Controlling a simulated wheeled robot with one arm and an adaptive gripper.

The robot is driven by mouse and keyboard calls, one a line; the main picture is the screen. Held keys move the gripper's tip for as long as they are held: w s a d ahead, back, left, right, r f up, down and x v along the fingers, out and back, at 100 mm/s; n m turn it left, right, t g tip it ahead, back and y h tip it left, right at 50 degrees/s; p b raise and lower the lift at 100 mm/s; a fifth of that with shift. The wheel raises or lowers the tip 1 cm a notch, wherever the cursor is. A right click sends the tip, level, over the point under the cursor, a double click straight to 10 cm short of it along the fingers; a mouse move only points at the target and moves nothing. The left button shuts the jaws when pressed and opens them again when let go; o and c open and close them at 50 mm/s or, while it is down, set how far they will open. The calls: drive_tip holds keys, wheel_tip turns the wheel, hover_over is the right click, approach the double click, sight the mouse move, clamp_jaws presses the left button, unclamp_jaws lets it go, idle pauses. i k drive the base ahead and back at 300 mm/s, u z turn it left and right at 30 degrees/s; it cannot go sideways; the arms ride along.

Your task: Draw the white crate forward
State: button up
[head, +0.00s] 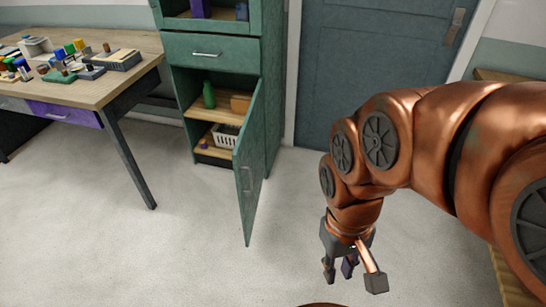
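The white crate (224,136) has slotted sides and sits on the lower shelf of the green cabinet (274,110). The cabinet's door (249,170) stands open and hides part of the crate's right side. My gripper (352,276) hangs to the right and in front of the cabinet, over the floor, well apart from the crate.
A green bottle (208,97) and a brown box (240,103) stand on the shelf above the crate. A closed drawer (212,51) is higher up. A cluttered wooden table (128,80) stands at the left. The floor (190,240) before the cabinet is clear.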

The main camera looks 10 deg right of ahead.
sight(225, 135)
drive_tip(key=u, duration=1.25)
drive_tip(key=i, duration=3.05)
drive_tip(key=z, duration=0.15)
